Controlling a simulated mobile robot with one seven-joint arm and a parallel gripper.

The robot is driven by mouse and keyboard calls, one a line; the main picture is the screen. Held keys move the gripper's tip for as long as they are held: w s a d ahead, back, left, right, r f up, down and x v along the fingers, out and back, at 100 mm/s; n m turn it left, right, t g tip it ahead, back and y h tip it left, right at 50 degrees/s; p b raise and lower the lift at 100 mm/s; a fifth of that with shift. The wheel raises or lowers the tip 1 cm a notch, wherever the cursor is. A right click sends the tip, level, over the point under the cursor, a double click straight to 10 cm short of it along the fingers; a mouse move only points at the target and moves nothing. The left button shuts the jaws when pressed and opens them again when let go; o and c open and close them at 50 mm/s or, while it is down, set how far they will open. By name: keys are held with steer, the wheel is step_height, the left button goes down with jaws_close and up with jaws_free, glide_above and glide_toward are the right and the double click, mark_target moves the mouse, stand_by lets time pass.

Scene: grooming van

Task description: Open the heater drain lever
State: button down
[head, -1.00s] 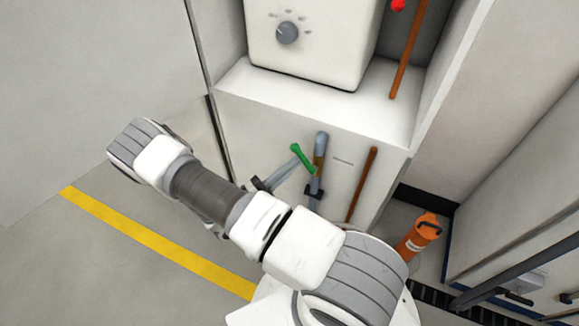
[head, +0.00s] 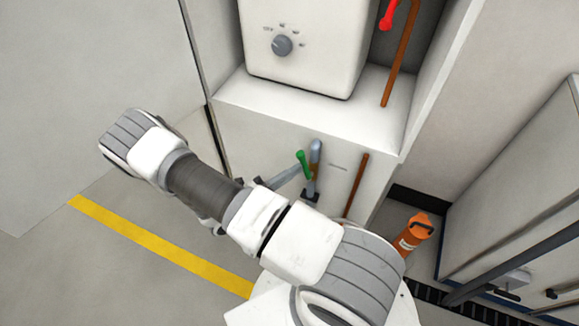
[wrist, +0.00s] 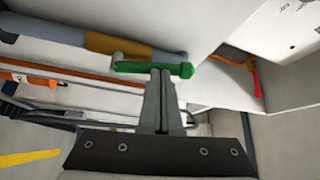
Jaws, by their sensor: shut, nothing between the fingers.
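The green drain lever (head: 304,165) sits on a grey pipe (head: 315,150) on the cabinet front below the white heater box (head: 310,50). It stands slightly off upright, its rounded end up and to the left. In the wrist view the green lever (wrist: 150,68) lies across the tips of my gripper (wrist: 162,74), beside a pipe with a brass section (wrist: 118,46). My gripper is shut and empty. Its fingertips (head: 298,168) are against or very close to the lever's side, not around it; exact contact is hard to tell.
A copper pipe (head: 357,185) runs down right of the grey pipe. A red handle (head: 388,15) is by another copper pipe above. An orange cylinder (head: 413,233) stands on the floor at right. The floor by the yellow line (head: 160,246) is clear.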

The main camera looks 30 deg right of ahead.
steer(key=shift+s+d+r+m+y+p, duration=0.3)
steer(key=shift+s+r+m+p, duration=0.1)
steer(key=shift+m+p, duration=0.2)
steer(key=shift+s+d+f, duration=0.1)
stand_by(0.4)
